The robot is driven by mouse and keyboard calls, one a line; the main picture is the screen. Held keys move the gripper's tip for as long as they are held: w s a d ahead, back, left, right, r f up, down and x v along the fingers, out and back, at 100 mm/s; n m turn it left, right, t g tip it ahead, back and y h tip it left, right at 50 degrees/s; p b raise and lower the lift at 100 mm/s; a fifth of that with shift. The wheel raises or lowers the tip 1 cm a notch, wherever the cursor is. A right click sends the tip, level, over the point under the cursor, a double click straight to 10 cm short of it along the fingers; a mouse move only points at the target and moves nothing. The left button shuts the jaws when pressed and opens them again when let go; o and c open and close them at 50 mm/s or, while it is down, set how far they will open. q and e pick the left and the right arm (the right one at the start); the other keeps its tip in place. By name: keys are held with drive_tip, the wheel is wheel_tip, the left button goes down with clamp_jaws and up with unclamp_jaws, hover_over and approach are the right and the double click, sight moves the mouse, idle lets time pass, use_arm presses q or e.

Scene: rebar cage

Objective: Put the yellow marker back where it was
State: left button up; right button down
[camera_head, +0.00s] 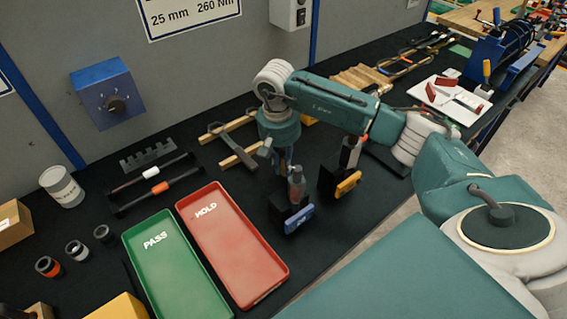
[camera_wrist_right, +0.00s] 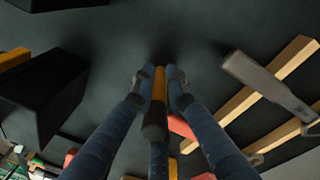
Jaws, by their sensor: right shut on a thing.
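My right gripper (camera_head: 284,168) hangs over the black bench top, just behind the black holder with the blue tag (camera_head: 298,219). In the right wrist view the gripper (camera_wrist_right: 160,75) is shut on the yellow marker (camera_wrist_right: 158,86), whose yellow part shows between the fingertips with a dark section (camera_wrist_right: 155,122) nearer the camera. The marker cannot be made out clearly in the head view. A second black holder has a yellow tag (camera_head: 348,184) and stands to the right; a black block (camera_wrist_right: 45,92) shows at the left of the wrist view. My left gripper is not in view.
A red HOLD tray (camera_head: 273,277) and a green PASS tray (camera_head: 210,300) lie in front. Wooden strips (camera_head: 238,157) with a grey tool lie left of the gripper. Tools and a white board (camera_head: 449,101) lie farther right. A blue dial box (camera_head: 104,93) is on the wall.

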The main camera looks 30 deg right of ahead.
sight(282, 149)
drive_tip(key=shift+f, duration=0.1)
drive_tip(key=c, duration=1.7)
unclamp_jaws()
drive_tip(key=r+b, duration=0.1)
drive_tip(key=r, duration=0.3)
drive_tip(key=r+b, duration=0.1)
drive_tip(key=r, duration=0.3)
drive_tip(key=r+b, duration=0.1)
drive_tip(key=r, duration=0.3)
drive_tip(key=shift+w+a+r, duration=0.2)
drive_tip(key=shift+a, duration=0.2)
drive_tip(key=shift+f, duration=0.1)
